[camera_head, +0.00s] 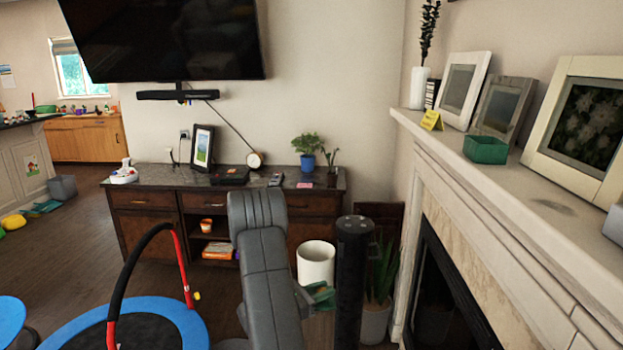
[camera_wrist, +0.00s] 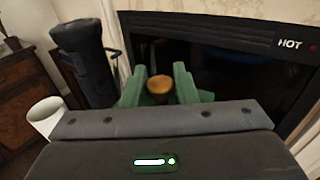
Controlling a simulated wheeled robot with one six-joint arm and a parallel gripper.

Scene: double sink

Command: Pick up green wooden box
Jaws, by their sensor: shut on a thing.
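A small green open box (camera_head: 485,148) sits on the white mantel, in front of the leaning picture frames. My gripper (camera_wrist: 160,76) has green fingers and is low in front of the dark fireplace opening. It is shut on a small round orange-brown thing (camera_wrist: 160,88), which shows between the fingers. In the head view my gripper (camera_head: 320,294) is partly hidden behind my arm, well below and left of the green box. The green box is apart from the gripper and does not show in the wrist view.
The white mantel (camera_head: 455,148) holds a yellow card (camera_head: 431,120) and several frames. A white bin (camera_head: 316,262) and a potted plant (camera_head: 378,290) stand on the floor near my arm. A blue trampoline (camera_head: 75,324) is at the lower left. A dark cabinet (camera_head: 150,226) lines the wall.

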